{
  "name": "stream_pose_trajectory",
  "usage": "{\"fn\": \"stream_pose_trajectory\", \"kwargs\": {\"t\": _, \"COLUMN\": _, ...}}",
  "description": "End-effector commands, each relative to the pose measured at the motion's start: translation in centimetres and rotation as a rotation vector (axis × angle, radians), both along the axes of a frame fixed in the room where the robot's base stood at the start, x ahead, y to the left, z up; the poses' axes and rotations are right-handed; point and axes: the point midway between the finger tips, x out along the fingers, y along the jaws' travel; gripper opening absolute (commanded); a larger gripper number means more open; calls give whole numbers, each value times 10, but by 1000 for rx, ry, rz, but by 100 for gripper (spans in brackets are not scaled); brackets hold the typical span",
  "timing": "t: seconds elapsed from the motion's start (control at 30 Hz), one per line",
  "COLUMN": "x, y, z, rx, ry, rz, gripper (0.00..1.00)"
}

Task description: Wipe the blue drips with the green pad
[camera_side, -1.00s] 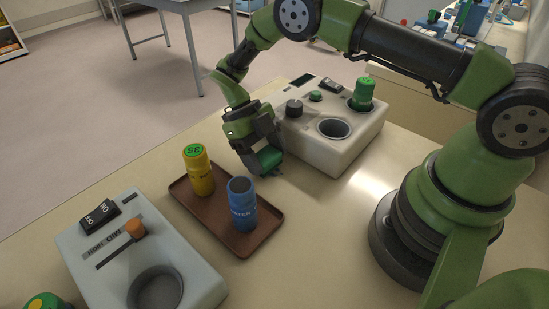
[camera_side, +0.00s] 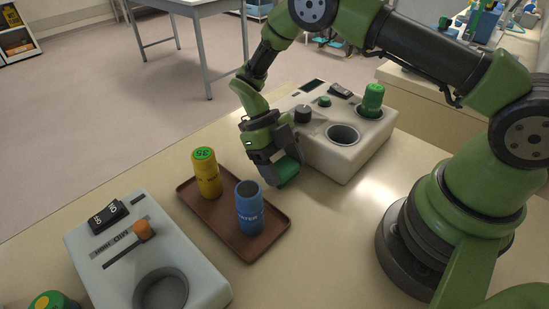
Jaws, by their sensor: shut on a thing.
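My gripper (camera_side: 279,163) is shut on the green pad (camera_side: 287,173). It holds the pad low, at or just above the tan table top, between the brown tray and the white two-well block; I cannot tell whether the pad touches the table. I cannot make out any blue drips; they may be hidden under the pad or gripper.
The brown tray (camera_side: 270,239) holds a yellow bottle (camera_side: 207,174) and an open blue cup (camera_side: 249,207). The white block (camera_side: 345,166) has a green-capped bottle (camera_side: 372,101) in one well; the other is empty. A grey switch box (camera_side: 199,277) stands front left.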

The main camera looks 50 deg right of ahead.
Motion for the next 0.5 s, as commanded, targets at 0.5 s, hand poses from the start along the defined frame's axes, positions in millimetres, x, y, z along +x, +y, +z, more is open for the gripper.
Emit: {"fn": "stream_pose_trajectory", "kwargs": {"t": 0.5, "x": -24, "y": 0, "z": 14, "rx": 1, "ry": -3, "rz": -1, "gripper": 46}}
